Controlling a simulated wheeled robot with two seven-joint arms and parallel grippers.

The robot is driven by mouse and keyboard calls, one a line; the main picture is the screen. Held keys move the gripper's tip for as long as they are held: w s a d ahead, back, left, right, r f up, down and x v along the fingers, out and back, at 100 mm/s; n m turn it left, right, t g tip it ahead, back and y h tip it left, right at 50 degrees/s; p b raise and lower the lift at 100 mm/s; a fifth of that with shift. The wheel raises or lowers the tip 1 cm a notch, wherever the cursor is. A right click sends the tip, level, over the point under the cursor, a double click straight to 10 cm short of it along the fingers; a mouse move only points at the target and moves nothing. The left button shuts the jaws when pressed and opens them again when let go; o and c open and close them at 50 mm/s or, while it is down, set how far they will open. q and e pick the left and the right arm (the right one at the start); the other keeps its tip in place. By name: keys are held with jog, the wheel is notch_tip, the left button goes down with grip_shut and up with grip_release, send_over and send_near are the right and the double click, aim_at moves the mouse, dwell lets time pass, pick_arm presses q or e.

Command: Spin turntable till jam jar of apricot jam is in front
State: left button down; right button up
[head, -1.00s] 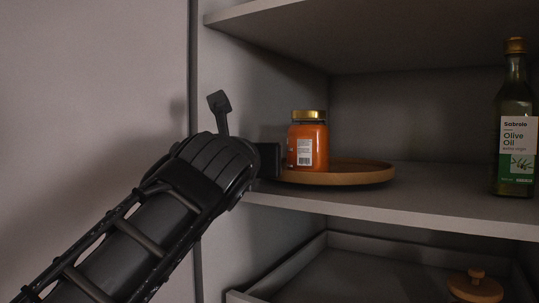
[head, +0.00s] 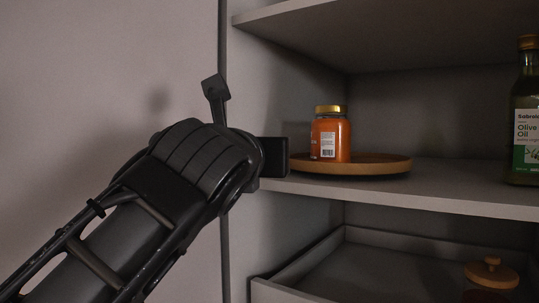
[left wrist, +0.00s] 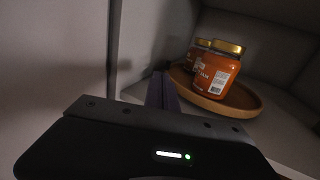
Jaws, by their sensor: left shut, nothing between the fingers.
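The jar of orange jam (head: 330,136) has a gold lid and stands upright on the round wooden turntable (head: 385,165) on the middle shelf. Its white barcode label faces me in the head view. In the left wrist view the jar (left wrist: 213,72) shows with a second gold-lidded jar (left wrist: 199,51) partly hidden behind it, both on the turntable (left wrist: 240,99). My right gripper is out of view.
A bottle of olive oil (head: 526,120) stands on the same shelf at the right, with bare shelf (head: 455,183) between it and the turntable. Below is an open drawer (head: 345,262) with a wooden-knobbed lid (head: 491,273). A shelf board (head: 400,30) lies above.

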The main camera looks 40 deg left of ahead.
pick_arm(q)
jog(key=s, duration=0.1)
jog(key=s+d, duration=0.1)
jog(key=s, duration=0.2)
jog(key=shift+s+d+r+b, duration=0.15)
jog(key=shift+s+d+b, duration=0.1)
jog(key=shift+b, duration=0.05)
jog(key=shift+s, duration=0.1)
